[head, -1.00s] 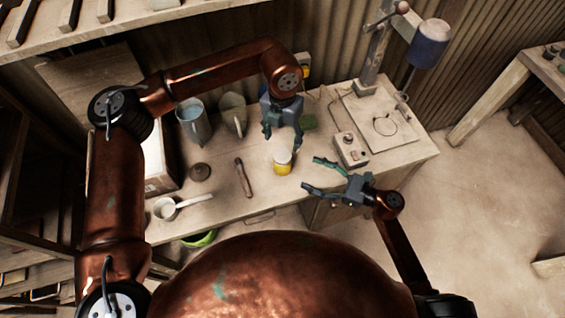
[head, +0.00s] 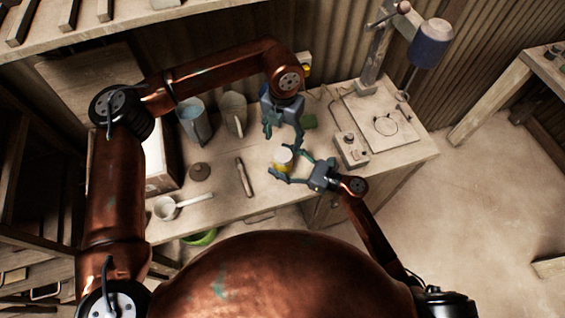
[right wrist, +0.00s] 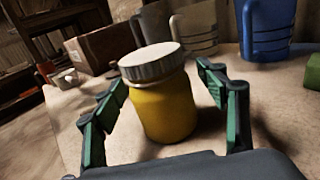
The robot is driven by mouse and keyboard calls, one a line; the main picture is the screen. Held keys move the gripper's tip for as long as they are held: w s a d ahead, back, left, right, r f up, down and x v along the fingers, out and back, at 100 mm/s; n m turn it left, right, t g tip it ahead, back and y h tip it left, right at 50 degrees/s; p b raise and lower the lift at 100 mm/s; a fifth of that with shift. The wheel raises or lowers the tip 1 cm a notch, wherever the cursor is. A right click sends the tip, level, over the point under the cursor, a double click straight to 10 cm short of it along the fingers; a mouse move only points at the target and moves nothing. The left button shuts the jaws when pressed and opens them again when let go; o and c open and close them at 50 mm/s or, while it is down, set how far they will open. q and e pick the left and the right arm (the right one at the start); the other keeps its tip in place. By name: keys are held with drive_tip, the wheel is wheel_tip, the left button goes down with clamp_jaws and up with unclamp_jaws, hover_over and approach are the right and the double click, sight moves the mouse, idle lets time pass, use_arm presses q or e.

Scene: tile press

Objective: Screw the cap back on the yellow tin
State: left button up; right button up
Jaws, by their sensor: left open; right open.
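The yellow tin (head: 281,165) stands upright near the front edge of the bench. It fills the middle of the right wrist view (right wrist: 163,108). A white ribbed cap (right wrist: 151,62) sits on its mouth; I cannot tell how tightly it is threaded. My right gripper (head: 288,164) is open, with one finger on each side of the tin. In the right wrist view, gaps show between the fingers and the tin. My left gripper (head: 283,140) is open, pointing down just behind and above the tin. It does not show in the right wrist view.
A wooden-handled tool (head: 243,177), a dark round object (head: 201,172) and a white ladle (head: 179,207) lie left of the tin. A blue jug (head: 194,120) stands behind. A control box (head: 351,150) and press stand (head: 385,120) are to the right.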

sight(283, 155)
drive_tip(key=shift+c, duration=0.5)
clamp_jaws()
use_arm(q)
drive_tip(key=n, duration=1.3)
drive_tip(key=shift+n, duration=0.3)
drive_tip(key=shift+f, duration=4)
drive_tip(key=shift+c, duration=0.3)
